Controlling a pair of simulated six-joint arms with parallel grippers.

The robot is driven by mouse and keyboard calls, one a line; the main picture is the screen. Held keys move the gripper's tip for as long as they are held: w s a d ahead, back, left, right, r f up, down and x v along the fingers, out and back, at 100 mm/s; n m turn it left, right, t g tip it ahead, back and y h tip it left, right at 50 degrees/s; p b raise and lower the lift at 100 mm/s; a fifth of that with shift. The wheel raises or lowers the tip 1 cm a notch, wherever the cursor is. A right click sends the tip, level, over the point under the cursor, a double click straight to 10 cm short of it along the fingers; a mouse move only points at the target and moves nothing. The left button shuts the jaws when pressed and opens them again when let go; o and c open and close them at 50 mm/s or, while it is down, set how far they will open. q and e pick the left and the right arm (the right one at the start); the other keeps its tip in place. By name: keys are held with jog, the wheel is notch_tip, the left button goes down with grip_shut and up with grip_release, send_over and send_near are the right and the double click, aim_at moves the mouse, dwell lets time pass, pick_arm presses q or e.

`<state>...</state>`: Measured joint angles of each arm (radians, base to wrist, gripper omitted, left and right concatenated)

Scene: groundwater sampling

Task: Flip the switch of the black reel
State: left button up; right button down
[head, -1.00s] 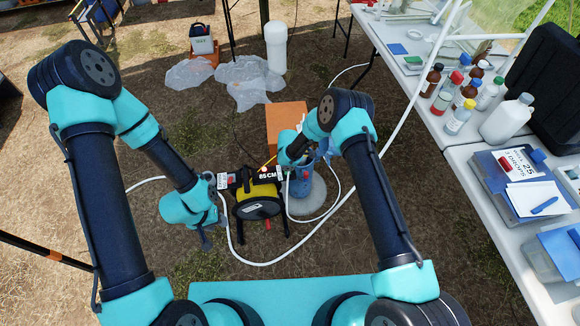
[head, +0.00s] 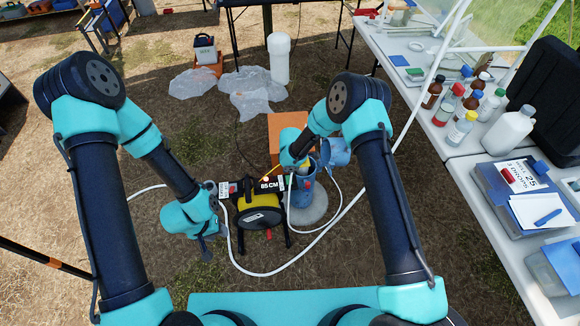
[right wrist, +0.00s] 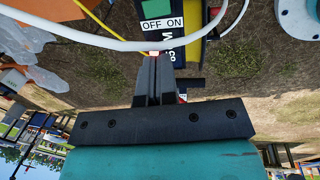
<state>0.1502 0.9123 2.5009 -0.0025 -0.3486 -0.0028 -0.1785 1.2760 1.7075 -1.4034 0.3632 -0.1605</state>
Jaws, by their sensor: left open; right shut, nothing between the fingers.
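The black reel (head: 262,217) with yellow side parts stands on the ground in the middle of the head view, with an 85 CM label on top. In the right wrist view its OFF ON label (right wrist: 162,24) shows, with a small reddish piece (right wrist: 152,53), perhaps the switch, just below. My right gripper (right wrist: 155,60) is shut and empty, its fingertips close to that piece; I cannot tell whether they touch. In the head view its tips are mostly hidden by my arm. My left gripper (head: 207,248) is open beside the reel's left side.
A white hose (head: 340,216) loops around the reel and crosses before the fingers in the right wrist view. A blue well pipe (head: 302,190) and orange box (head: 283,130) stand close right. A table (head: 470,160) with bottles is at the right.

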aim_at(288, 177)
jog(key=shift+w+a, duration=0.2)
jog(key=shift+w, duration=0.35)
jog(key=w+f, duration=0.1)
jog(key=f, duration=0.8)
jog(key=w+f, duration=0.1)
jog(key=f, duration=0.3)
jog(key=shift+w+a+f, duration=0.15)
jog(key=shift+w+f, duration=0.2)
